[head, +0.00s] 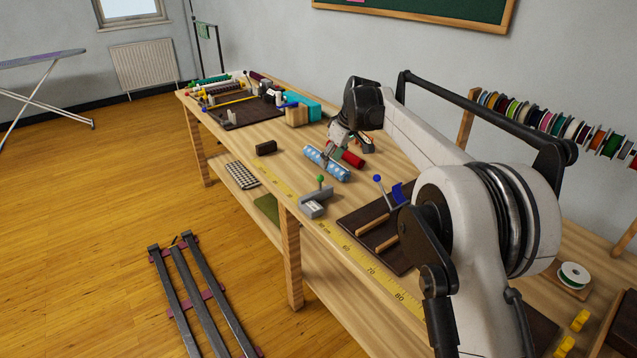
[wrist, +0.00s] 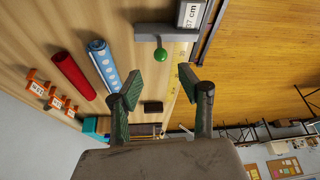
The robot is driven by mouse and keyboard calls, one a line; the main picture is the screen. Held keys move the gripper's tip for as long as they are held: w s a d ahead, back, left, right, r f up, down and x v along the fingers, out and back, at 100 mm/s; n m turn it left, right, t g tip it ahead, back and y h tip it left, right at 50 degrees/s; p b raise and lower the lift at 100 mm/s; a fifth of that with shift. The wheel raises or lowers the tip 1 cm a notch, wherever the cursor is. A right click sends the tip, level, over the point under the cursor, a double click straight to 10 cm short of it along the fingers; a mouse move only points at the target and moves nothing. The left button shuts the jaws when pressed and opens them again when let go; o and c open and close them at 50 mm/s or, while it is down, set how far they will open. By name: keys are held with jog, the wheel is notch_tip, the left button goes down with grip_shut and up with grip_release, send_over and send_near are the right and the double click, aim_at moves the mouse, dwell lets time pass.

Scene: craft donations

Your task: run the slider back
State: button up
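The slider is a grey block (head: 315,204) with a green ball knob (head: 320,179), on the yellow measuring tape (head: 360,260) along the table's front edge. In the wrist view its grey body (wrist: 167,32) is at the top, with the green knob (wrist: 160,55) and a white readout (wrist: 191,14) ending in "cm"; the first digit is unclear. My gripper (wrist: 159,78) is open and empty, its two green-padded fingers spread below the knob in the picture and apart from it. In the head view my gripper (head: 345,142) is above the rolls, behind the slider.
A blue dotted roll (head: 327,163) and a red roll (head: 347,155) lie behind the slider. A dark block (head: 266,148) lies to its left. Orange tagged items (wrist: 38,83) stand beyond the rolls.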

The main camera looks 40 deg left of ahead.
aim_at(322, 177)
jog(key=x, duration=1.1)
jog(key=shift+a+f, duration=0.15)
jog(key=shift+f, duration=0.25)
grip_shut()
